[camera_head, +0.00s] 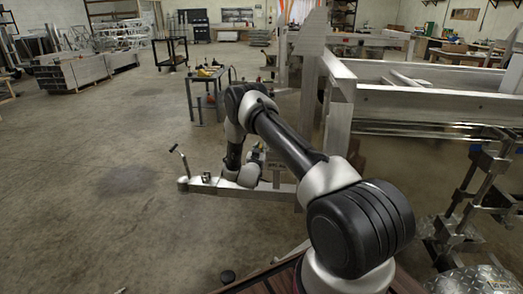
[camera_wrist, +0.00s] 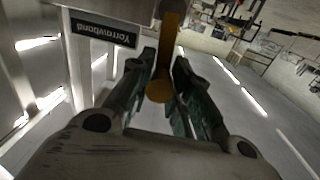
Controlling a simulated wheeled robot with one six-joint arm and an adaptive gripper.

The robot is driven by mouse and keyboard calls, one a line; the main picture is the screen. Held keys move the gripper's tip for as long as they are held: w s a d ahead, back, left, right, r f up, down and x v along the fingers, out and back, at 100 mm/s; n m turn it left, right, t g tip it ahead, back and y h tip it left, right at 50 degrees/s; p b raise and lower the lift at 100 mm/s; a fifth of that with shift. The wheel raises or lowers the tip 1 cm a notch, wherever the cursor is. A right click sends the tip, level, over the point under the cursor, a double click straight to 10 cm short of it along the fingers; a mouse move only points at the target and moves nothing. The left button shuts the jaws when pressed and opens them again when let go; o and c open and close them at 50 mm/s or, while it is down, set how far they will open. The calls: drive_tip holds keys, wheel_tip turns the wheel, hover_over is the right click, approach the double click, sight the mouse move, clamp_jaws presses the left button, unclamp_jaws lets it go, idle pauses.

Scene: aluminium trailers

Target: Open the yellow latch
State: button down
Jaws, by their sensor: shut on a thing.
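The yellow latch (camera_wrist: 159,91) is a narrow amber bar with a rounded end. In the wrist view it hangs down from the top centre between the two dark fingers of my gripper (camera_wrist: 166,62), which are shut on it. The rounded end shows between the fingers, on the palm side. In the head view, my arm reaches down to the trailer tongue, and my wrist and gripper are mostly hidden there.
A metal trailer frame (camera_head: 435,101) stands at the right. Its tongue (camera_head: 218,186) extends left, low over the floor. A pale metal panel with a "Yorravbond" label (camera_wrist: 103,29) is close to the left finger in the wrist view. The concrete floor (camera_head: 100,200) at left is mostly clear. A tool cart (camera_head: 208,76) stands behind.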

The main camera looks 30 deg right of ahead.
drive_tip(key=w+a+f+n+t, duration=0.1)
drive_tip(key=w+a+f+n, duration=0.2)
drive_tip(key=n, duration=1.1)
drive_tip(key=shift+a+f, duration=0.8)
drive_tip(key=shift+f, duration=0.05)
drive_tip(key=c, duration=1.3)
unclamp_jaws()
drive_tip(key=shift+o, duration=0.2)
drive_tip(key=v, duration=1.2)
